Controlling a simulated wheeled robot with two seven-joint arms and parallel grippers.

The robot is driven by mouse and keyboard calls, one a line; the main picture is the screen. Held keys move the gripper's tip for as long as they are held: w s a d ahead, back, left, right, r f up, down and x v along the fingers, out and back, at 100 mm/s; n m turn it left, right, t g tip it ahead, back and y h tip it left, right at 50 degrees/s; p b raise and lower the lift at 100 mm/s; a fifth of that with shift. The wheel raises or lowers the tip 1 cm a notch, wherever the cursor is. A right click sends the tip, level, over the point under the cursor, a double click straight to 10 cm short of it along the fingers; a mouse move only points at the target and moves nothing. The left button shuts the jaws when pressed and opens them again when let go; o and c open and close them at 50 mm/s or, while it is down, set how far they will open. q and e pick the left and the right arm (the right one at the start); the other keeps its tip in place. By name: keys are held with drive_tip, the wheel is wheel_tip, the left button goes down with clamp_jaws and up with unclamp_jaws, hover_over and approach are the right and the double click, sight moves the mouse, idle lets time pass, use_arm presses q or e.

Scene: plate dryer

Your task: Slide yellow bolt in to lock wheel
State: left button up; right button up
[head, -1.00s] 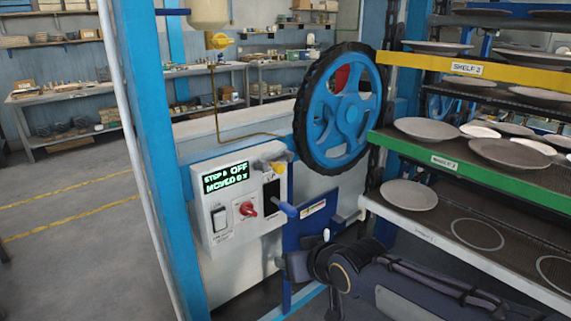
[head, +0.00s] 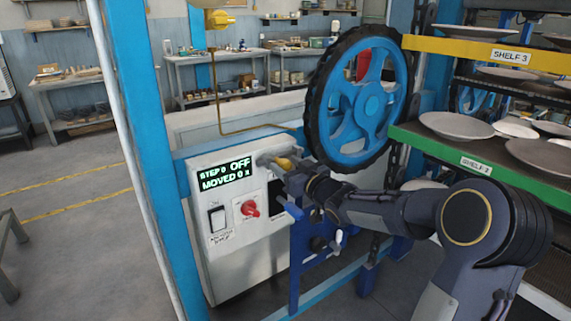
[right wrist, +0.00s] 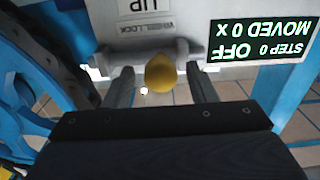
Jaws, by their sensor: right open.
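The yellow bolt (head: 283,163) sits in its grey holder at the top of the control box, beside the blue wheel (head: 362,100). In the right wrist view the bolt's yellow knob (right wrist: 160,72) lies between the two fingers of my right gripper (right wrist: 162,85), under a label reading WHEEL LOCK. The fingers stand apart on either side of the knob, with a gap on each side. In the head view my right gripper (head: 288,174) is at the bolt and partly covers it. My left gripper is not in view.
The white control box (head: 230,245) has a display reading STEP 0 OFF, MOVED 0 X, a red knob (head: 250,209) and a black switch (head: 217,218). A blue-handled lever (head: 292,211) is just below my gripper. Shelves with plates (head: 458,126) stand on the right.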

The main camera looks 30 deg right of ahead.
drive_tip(key=shift+w, duration=0.65)
drive_tip(key=shift+a, duration=0.1)
